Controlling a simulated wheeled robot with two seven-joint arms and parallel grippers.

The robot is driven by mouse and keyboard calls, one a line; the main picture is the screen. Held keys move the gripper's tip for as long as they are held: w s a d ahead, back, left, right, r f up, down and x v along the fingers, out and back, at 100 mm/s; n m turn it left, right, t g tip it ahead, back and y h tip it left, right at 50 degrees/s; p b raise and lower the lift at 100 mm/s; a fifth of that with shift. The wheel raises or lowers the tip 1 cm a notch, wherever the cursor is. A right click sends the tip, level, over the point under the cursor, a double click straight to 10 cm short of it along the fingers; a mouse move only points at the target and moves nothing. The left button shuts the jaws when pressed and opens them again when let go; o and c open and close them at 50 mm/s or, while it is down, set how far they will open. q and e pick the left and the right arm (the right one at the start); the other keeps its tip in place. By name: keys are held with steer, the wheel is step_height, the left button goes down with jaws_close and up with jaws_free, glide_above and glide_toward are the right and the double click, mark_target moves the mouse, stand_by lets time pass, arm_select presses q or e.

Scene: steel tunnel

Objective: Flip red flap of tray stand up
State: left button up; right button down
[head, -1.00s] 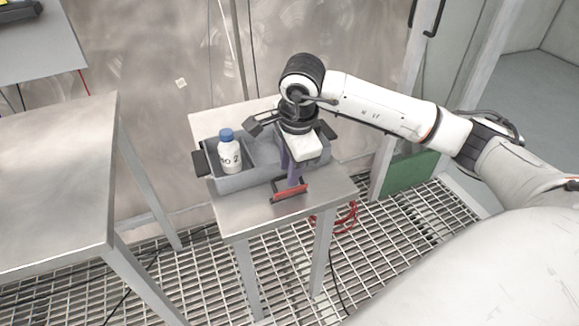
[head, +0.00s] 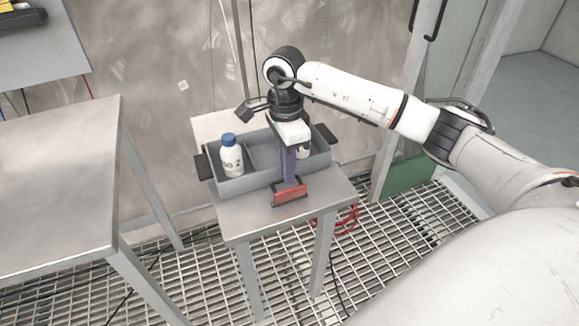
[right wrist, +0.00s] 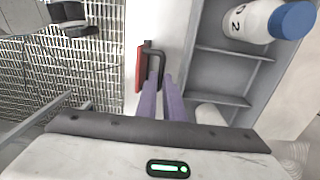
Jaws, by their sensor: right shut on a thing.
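The red flap (head: 290,196) is at the front edge of the small steel stand (head: 238,222), with its red face towards me and looking roughly upright. It has a dark handle (right wrist: 157,62) on its tray side. My right gripper (head: 289,180) reaches down with its purple fingers onto the handle, just behind the red face. In the right wrist view, the fingertips (right wrist: 160,77) are close together at the handle, shut on it. The exact contact is partly hidden. My left gripper is not in view.
A grey divided tray (head: 238,187) with dark end handles sits on the stand behind the flap. It holds a blue-capped white bottle (head: 231,158) and another pale item (head: 303,153), partly hidden. A larger steel table (head: 60,190) stands to the left; grating floor lies in front.

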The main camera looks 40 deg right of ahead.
steer(key=shift+w+f+g, duration=0.15)
steer(key=shift+w+g, duration=0.25)
steer(key=shift+g, duration=0.2)
steer(key=shift+w+d+f+g+y, duration=0.1)
steer(key=shift+w+f+g+y, duration=0.1)
steer(key=shift+g+y, duration=0.15)
steer(key=c, duration=1.9)
jaws_free()
steer(key=shift+s+d+r, duration=0.1)
steer(key=shift+s, duration=0.05)
